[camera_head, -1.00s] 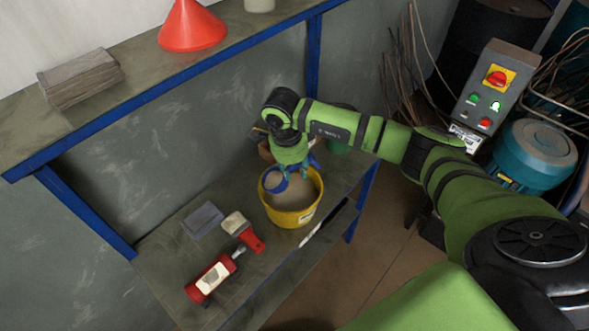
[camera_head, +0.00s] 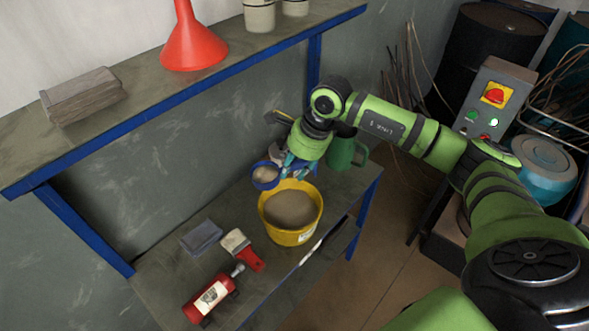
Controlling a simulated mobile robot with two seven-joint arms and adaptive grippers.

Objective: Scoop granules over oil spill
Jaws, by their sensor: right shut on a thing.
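A yellow bucket (camera_head: 312,228) of tan granules (camera_head: 291,209) stands on the lower bench. My right gripper (camera_head: 290,165) is shut on a blue scoop (camera_head: 265,184), whose round cup holds tan granules. The scoop is held above the bucket's back left rim, with its opening upward. The fingers and my wrist hide part of the scoop's handle. I cannot make out an oil spill in this view. My left gripper is out of view.
The lower bench (camera_head: 165,268) also bears a red bottle (camera_head: 210,299), a red brush (camera_head: 242,249), a grey cloth (camera_head: 201,237) and a green can (camera_head: 343,152). Above is a shelf with a red funnel (camera_head: 193,46). A control box (camera_head: 488,100) stands at right.

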